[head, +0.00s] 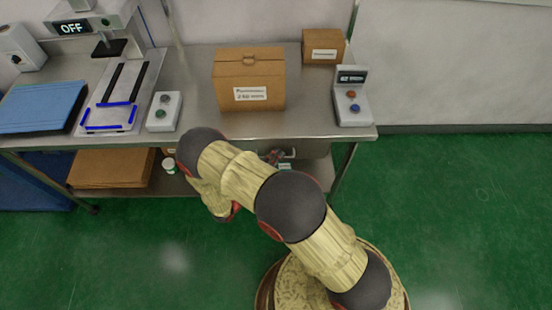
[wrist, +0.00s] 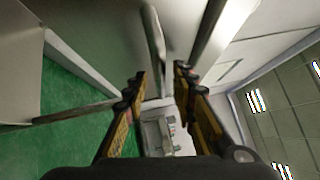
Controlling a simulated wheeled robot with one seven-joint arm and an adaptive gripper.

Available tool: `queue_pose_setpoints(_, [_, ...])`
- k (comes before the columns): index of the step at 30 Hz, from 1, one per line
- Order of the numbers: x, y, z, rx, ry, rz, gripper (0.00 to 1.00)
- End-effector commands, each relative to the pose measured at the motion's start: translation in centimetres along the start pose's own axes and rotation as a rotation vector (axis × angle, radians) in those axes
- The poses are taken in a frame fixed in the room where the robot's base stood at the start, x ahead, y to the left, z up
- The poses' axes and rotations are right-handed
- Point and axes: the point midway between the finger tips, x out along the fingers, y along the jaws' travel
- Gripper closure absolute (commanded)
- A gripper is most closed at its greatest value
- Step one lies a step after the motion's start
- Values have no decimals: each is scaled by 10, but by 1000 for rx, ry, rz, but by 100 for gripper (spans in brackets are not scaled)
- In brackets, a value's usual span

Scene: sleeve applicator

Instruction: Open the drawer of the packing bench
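The packing bench (head: 335,150) is a steel table with a lower shelf. Its drawer (head: 288,154) shows as a pale front with a handle under the table top, partly hidden by my arm. My gripper (head: 274,157) is under the table's front edge beside the drawer, mostly hidden by the arm. In the wrist view my gripper (wrist: 160,84) is open, its two fingers apart with nothing held between them. A pale front with a handle-like bar (wrist: 166,138) shows between the fingers, probably the drawer; I cannot tell whether they touch it.
On the bench stand a large carton (head: 250,82), a small carton (head: 323,46), a button box (head: 351,104), a second button box (head: 164,111), a blue stack (head: 42,106) and a machine reading OFF (head: 75,28). Flat cardboard (head: 112,168) lies on the lower shelf. Green floor to the right is clear.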

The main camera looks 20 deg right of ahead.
Motion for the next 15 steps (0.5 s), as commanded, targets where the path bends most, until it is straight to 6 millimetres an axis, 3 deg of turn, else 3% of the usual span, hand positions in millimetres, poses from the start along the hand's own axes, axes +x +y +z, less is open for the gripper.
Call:
queue_pose_setpoints(8, [2,0,0,1,-1,0,73])
queue_pose_setpoints(15, [2,0,0,1,0,0,86])
